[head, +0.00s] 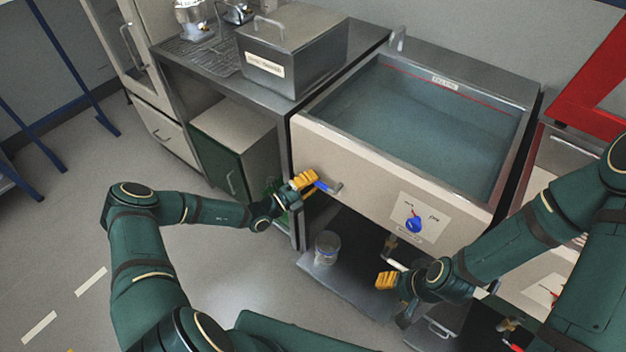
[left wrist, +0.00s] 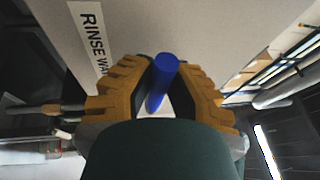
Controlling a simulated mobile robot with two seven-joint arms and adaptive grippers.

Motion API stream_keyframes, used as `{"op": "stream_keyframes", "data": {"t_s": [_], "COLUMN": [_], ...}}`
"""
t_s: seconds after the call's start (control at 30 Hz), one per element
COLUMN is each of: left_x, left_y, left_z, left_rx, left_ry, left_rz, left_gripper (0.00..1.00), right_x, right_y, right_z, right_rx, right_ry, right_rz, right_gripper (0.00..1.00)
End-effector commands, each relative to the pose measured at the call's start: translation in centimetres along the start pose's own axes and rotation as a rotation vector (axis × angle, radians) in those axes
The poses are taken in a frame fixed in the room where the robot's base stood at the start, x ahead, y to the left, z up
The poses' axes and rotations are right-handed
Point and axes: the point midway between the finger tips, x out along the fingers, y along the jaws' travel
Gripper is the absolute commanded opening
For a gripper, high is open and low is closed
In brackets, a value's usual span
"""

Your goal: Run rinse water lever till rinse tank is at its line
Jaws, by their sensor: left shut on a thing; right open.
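The rinse tank (head: 310,140) stands at the centre right in the head view, a steel basin with a pale front panel. Bluish water (head: 425,125) fills much of it, and a red line (head: 420,76) runs along the inner back wall. The water surface looks a little below the line. The blue-handled rinse water lever (head: 325,187) sits on the left of the front panel; its blue handle also shows in the left wrist view (left wrist: 163,80). My left gripper (head: 308,180) is shut on the blue handle. My right gripper (head: 385,281) is open and empty, below the panel.
A blue knob (head: 414,225) on a white plate is on the right of the panel. A lidded steel box (head: 290,50) stands on the counter to the left. A jar (head: 327,247) stands on the shelf under the tank. A red frame (head: 590,95) is at the right.

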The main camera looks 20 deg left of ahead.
Motion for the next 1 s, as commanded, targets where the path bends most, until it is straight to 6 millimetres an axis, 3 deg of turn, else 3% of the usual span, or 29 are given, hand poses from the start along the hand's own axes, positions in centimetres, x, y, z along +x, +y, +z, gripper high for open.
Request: {"op": "stream_keyframes", "data": {"t_s": [0.13,0.17,0.2,0.23,0.67,1.0], "left_x": [0.0,0.0,0.0,0.0,-1.0,-7.4], "left_y": [0.1,0.1,0.1,0.1,0.1,0.1], "left_z": [0.0,0.0,0.0,0.0,0.1,0.1], "left_rx": [0.000,0.000,0.000,0.000,0.001,0.002], "left_ry": [0.000,0.000,0.000,0.000,-0.002,-0.002], "left_rz": [0.003,0.003,0.003,0.003,0.004,0.004], "left_gripper": [0.00,0.27,0.41,0.48,0.48,0.48], "right_x": [0.0,0.0,0.0,0.0,0.0,0.0], "right_y": [0.0,0.0,0.0,0.0,0.0,0.0], "right_z": [0.0,0.0,0.0,0.0,0.0,0.0], "right_rx": [0.000,0.000,0.000,0.000,0.000,0.000], "right_ry": [0.000,0.000,0.000,0.000,0.000,0.000], "right_rz": [0.000,0.000,0.000,0.000,0.000,0.000], "right_gripper": [0.47,0.47,0.47,0.47,0.47,0.47]}}
